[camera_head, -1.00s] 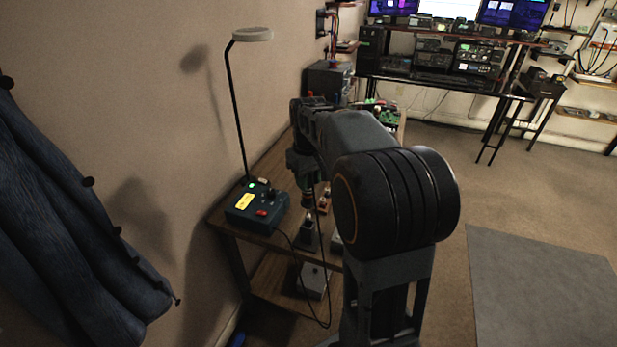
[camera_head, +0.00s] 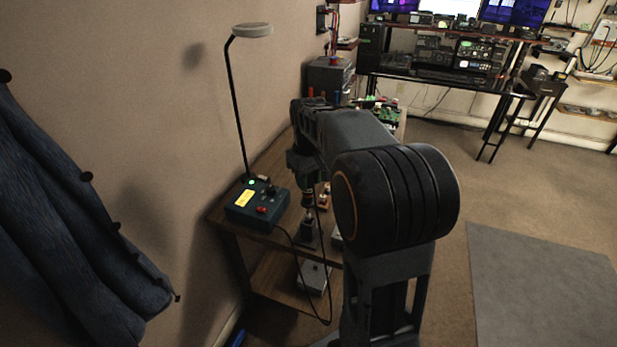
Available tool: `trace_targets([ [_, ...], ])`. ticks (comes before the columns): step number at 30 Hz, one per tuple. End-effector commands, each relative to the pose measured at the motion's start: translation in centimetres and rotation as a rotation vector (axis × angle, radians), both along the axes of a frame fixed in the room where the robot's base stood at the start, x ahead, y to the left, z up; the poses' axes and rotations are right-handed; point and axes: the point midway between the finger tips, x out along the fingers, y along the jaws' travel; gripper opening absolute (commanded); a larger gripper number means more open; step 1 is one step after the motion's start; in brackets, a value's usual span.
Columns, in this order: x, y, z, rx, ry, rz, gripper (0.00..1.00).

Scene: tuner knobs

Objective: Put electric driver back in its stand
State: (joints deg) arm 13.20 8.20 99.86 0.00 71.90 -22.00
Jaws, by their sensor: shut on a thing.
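My gripper (camera_head: 306,184) points down over the near end of the wooden bench, partly hidden by my arm. It is shut on the electric driver (camera_head: 308,202), a small, dark, upright shape below the jaws. The grey-blue stand (camera_head: 309,237) is on the bench directly under the driver. The driver's lower end is at or just above the stand's top; I cannot tell whether it is inside. A dark cable runs near the stand and hangs in a loop past the bench's front edge.
A teal control box (camera_head: 256,206) with a yellow label sits left of the stand. A lamp (camera_head: 252,30) rises behind it. Green circuit boards (camera_head: 388,112) lie farther back. A pale object (camera_head: 313,277) rests on the lower shelf. A blue coat (camera_head: 60,220) hangs at left.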

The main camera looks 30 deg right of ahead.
Motion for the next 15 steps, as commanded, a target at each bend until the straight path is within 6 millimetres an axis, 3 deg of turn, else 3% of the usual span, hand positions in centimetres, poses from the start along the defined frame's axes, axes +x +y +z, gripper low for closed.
trace_targets([
  [15, 0.0, 0.0, -2.9, 0.000, 0.000, 0.000, 0.10],
])
